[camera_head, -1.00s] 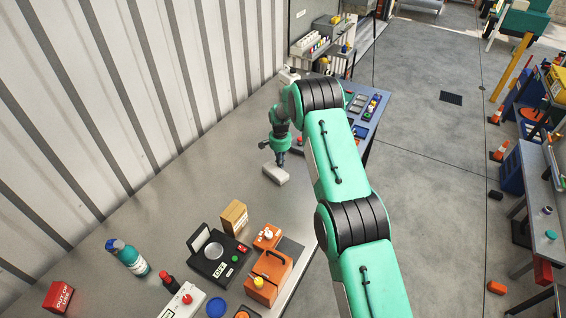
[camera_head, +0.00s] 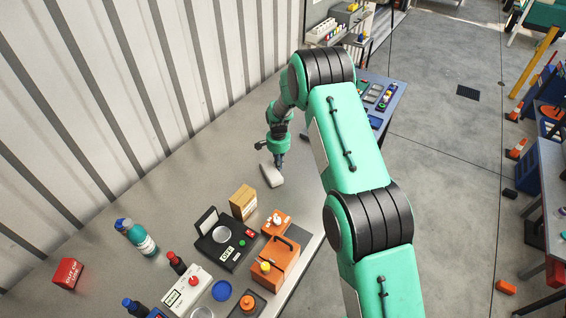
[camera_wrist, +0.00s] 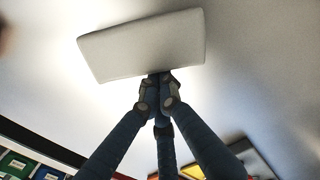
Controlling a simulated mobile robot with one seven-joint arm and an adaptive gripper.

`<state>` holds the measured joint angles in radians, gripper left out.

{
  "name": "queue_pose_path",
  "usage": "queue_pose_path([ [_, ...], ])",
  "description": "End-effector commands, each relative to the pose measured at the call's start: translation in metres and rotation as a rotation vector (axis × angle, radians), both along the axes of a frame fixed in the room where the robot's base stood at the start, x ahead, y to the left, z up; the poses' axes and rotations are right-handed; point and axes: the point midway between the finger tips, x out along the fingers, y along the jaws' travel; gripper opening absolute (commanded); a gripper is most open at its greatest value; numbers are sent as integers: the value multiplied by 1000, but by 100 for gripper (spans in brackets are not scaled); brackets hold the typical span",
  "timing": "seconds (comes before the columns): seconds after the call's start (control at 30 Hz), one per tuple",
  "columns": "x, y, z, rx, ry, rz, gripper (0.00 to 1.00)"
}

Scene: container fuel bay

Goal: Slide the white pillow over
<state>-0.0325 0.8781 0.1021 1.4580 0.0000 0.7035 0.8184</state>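The white pillow (camera_head: 272,175) is a small pale block-like cushion lying on the grey table, beside the tip of my gripper (camera_head: 279,162). In the wrist view the pillow (camera_wrist: 142,45) lies tilted across the upper middle. The fingers of my gripper (camera_wrist: 158,88) are drawn together, with their tips at the pillow's lower edge. They look to touch or nearly touch that edge, not to grip around it. The exact contact is hidden behind the fingertips.
A cardboard box (camera_head: 243,203), black scale (camera_head: 224,240) and orange case (camera_head: 280,260) stand nearer me. A blue control panel (camera_head: 378,98) is beyond my arm. A corrugated wall (camera_head: 120,90) bounds the table's left. Bare table (camera_head: 200,165) lies left of the pillow.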

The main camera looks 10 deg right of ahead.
Motion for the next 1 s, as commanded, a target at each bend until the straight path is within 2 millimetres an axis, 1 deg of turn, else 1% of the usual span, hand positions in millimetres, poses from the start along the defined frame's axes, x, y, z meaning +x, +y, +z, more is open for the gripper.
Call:
queue_pose_path([
  [0.1, -12, 13, -1, 0, 0, 3, 0],
  [0.33, -27, 26, 0, 0, 0, 1, 0],
  [0.77, -27, 27, 0, 0, 0, 0, 0],
  [1.0, -19, 19, -1, 0, -1, 0, 0],
])
